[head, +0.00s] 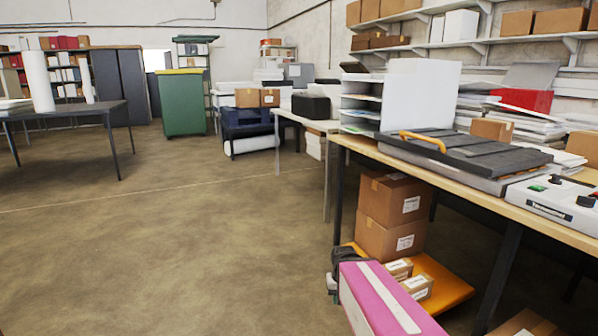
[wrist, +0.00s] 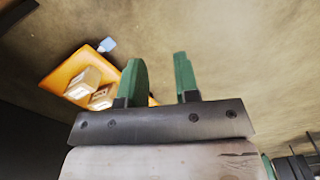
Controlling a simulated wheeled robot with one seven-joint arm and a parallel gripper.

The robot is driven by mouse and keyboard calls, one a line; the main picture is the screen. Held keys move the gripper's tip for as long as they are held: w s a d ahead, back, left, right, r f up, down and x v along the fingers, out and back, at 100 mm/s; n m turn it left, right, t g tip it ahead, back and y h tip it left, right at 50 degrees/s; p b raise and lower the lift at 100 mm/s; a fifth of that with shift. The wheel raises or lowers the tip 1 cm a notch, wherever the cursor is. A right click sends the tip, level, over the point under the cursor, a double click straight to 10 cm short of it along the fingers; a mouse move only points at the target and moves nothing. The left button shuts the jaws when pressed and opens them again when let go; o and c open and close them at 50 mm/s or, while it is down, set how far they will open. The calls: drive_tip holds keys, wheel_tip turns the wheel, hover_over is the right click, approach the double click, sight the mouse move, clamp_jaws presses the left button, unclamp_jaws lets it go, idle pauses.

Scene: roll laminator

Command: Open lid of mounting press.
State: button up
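The mounting press (head: 450,165) lies on the wooden bench at the right of the head view. It is a wide, flat grey base with a dark ribbed lid (head: 475,152). The lid lies down flat on the base and looks shut. I cannot make out my gripper in the head view.
A white control box (head: 555,200) sits right of the press; a white paper sorter (head: 410,95) stands behind. Cartons (head: 392,215) and an orange platform (head: 443,285) with small boxes are under the bench. A pink-and-white block (head: 380,300) is in front. Floor (head: 180,240) is clear leftward.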

drive_tip(key=shift+o, duration=0.9)
drive_tip(key=shift+s+a, duration=0.1)
drive_tip(key=n+t+h, duration=0.4)
drive_tip(key=t+h, duration=0.3)
drive_tip(key=h, duration=1.2)
approach(417, 138)
drive_tip(key=d, duration=0.2)
drive_tip(key=x, duration=1.1)
drive_tip(key=shift+w+a+r, duration=0.1)
drive_tip(key=shift+w+r, duration=0.1)
drive_tip(key=shift+w, duration=0.15)
clamp_jaws()
